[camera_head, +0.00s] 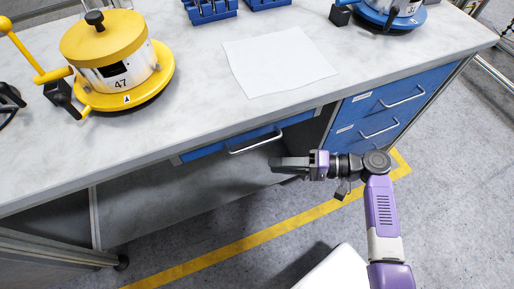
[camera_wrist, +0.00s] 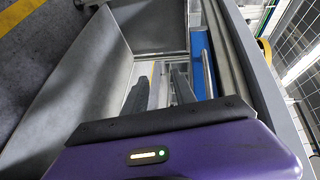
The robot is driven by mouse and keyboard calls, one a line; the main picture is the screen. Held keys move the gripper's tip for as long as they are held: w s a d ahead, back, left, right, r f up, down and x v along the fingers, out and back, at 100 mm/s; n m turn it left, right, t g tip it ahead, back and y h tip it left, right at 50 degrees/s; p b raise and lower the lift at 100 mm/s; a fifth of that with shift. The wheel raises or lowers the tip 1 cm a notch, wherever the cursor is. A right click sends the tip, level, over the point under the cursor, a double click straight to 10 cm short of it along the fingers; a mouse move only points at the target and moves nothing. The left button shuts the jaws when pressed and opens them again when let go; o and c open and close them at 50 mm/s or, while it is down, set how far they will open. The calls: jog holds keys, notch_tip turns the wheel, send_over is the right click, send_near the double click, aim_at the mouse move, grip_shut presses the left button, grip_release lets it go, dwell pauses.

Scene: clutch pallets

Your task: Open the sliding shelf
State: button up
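The sliding shelf (camera_head: 212,150) is a shallow blue front under the worktop with a long silver bar handle (camera_head: 256,144). It appears closed, nearly flush beneath the table edge. In the wrist view the blue front (camera_wrist: 199,62) and its handle (camera_wrist: 208,74) stand to the right of my fingers. My gripper (camera_head: 274,165) is just below the handle's right part in the head view, pointing left. In the wrist view my gripper (camera_wrist: 160,88) has two dark fingers apart with an empty gap. The handle is outside that gap.
The grey worktop (camera_head: 190,110) overhangs the shelf. A blue drawer cabinet (camera_head: 385,108) with silver handles stands to the right. A yellow clutch pot (camera_head: 110,65), white sheet (camera_head: 276,60) and blue pot (camera_head: 392,12) rest on top. Open space lies below the shelf.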

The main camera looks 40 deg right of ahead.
aim_at(257, 144)
jog(key=d+r+n+y, duration=0.3)
jog(key=r+y, duration=0.1)
jog(key=r, duration=0.3)
jog(key=x, duration=0.8)
jog(key=shift+w+a+f, duration=0.15)
jog(key=shift+w+f, duration=0.1)
jog(key=shift+w, duration=0.3)
grip_shut()
jog(key=shift+m, duration=0.3)
